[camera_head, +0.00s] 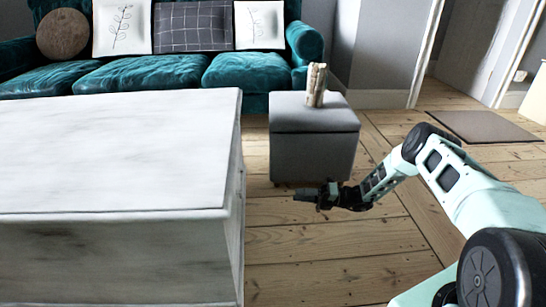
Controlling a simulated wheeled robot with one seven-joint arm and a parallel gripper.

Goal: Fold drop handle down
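My gripper (305,195) is black and points left, in the gap between a white marble-look chest (120,150) and a grey ottoman (314,145). It is to the right of the chest's right side and apart from it in the picture. Its fingers are small and dark, so I cannot tell whether they are open or shut. I see nothing held in them. I cannot make out a drop handle. The chest's right side shows only as a narrow strip, so a handle there would be hard to see.
A teal sofa (150,75) with several cushions stands behind the chest. A cream ornament (316,85) stands on the ottoman. A dark mat (480,126) lies at the back right. Bare floorboards (320,250) are free right of the chest.

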